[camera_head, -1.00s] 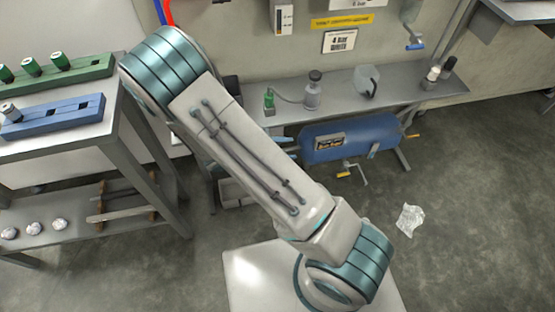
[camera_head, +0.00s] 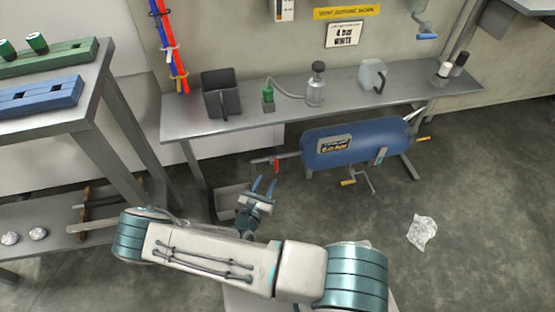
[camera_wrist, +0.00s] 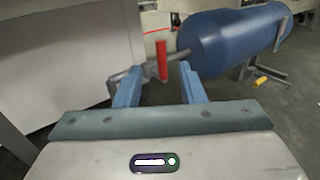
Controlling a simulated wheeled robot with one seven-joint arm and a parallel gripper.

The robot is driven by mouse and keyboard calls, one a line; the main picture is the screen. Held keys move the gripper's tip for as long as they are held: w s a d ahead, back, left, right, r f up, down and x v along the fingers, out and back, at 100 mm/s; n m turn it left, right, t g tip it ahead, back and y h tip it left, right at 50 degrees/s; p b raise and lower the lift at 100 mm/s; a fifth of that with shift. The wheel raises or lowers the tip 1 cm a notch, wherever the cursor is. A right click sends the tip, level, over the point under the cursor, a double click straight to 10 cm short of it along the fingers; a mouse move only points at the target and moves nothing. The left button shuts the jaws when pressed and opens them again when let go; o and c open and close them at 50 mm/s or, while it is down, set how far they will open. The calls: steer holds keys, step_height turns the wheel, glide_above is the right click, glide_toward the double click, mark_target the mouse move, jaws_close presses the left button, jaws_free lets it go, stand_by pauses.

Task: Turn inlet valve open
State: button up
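A blue tank (camera_head: 345,143) lies horizontally under the bench. A pipe comes out of its left end and carries a valve with a red handle (camera_head: 277,165). In the wrist view this red handle (camera_wrist: 162,60) stands upright, on the grey pipe left of the tank (camera_wrist: 215,42). No readable label marks it as the inlet. My gripper (camera_head: 264,184) is open and empty, just below and left of the red handle. In the wrist view, my gripper (camera_wrist: 160,76) has its two blue fingers apart, with the handle showing between and beyond them. I see no contact.
The grey bench (camera_head: 225,125) runs above the tank. A yellow-handled crank (camera_head: 348,182) hangs below the tank, and another yellow handle (camera_head: 423,139) is at its right. A grey bin (camera_head: 230,203) stands on the floor left of my gripper. Crumpled paper (camera_head: 422,231) lies right.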

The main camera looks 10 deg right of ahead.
mark_target(276, 163)
steer(key=b+x, duration=0.3)
steer(key=x, duration=0.9)
steer(key=shift+d, duration=0.1)
jaws_close()
